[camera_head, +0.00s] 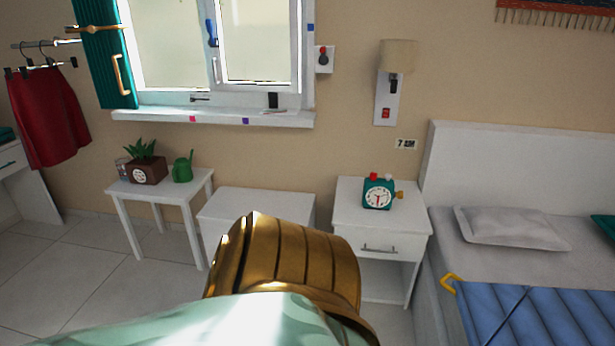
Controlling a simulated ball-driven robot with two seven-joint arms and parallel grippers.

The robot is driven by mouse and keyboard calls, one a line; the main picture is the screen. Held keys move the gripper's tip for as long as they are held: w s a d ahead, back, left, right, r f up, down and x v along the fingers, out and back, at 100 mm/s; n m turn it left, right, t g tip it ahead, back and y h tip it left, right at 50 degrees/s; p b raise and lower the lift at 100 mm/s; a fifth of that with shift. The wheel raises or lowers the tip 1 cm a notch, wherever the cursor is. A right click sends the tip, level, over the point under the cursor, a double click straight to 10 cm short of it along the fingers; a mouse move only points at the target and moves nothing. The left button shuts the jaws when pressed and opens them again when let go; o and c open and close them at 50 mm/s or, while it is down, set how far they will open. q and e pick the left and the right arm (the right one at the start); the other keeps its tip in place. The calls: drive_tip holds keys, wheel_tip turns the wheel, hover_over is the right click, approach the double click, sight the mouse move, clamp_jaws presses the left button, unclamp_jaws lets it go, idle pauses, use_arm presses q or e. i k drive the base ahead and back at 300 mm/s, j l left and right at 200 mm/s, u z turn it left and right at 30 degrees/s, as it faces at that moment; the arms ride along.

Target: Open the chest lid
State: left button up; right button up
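A white box-like piece (256,206), which looks like the chest, stands against the wall below the window, between a small side table and a nightstand. Its flat top looks closed. Its lower front is hidden behind a large gold-brown ribbed rounded form (300,262) with a pale green part in front of it, very near the camera. I cannot tell for sure whether that form is part of my own body. Neither of my grippers shows in the head view.
The side table (199,183) left of the box carries a potted plant (147,168) and a green watering can (183,167). The nightstand (400,243) on the right carries a teal clock (378,194). A bed (520,250) fills the right side. Tiled floor (70,270) is free at left.

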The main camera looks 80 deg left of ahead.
sight(228, 205)
drive_tip(key=u, duration=3.15)
drive_tip(key=i+j+z, duration=0.3)
drive_tip(key=i+j, duration=0.5)
drive_tip(key=i, duration=0.4)
drive_tip(key=i+j+z, duration=0.3)
drive_tip(key=i+j, duration=0.75)
drive_tip(key=i, duration=0.05)
